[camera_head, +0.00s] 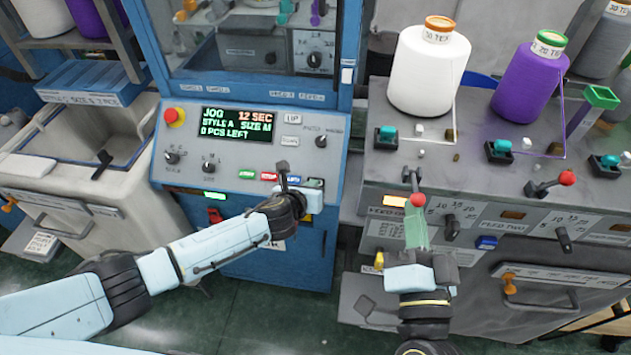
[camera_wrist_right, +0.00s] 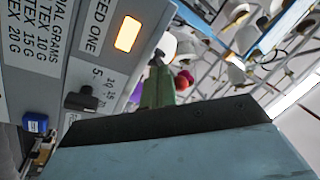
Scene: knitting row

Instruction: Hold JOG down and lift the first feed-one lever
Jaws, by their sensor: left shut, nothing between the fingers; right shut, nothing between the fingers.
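The blue button (camera_head: 294,181) at the right end of the panel's button row is mostly hidden by my left gripper (camera_head: 284,172). That gripper is shut with its tips at the button; I cannot tell how far it is pressed. The display (camera_head: 237,124) reads "JOG 12 SEC". The first feed-one lever has a red knob (camera_head: 418,200) hanging toward the front of the grey feed unit. My right gripper (camera_head: 416,226) is shut and empty, its greenish fingers just below or against the knob; contact is unclear. In the right wrist view a finger (camera_wrist_right: 158,88) shows beside the feed-one panel (camera_wrist_right: 88,60).
A second red-knobbed lever (camera_head: 566,179) stands to the right. A white yarn cone (camera_head: 428,75) and a purple cone (camera_head: 528,82) stand on the feed unit. A red emergency knob (camera_head: 174,115) is at the panel's left. An orange lamp (camera_wrist_right: 127,33) is lit on the feed-one panel.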

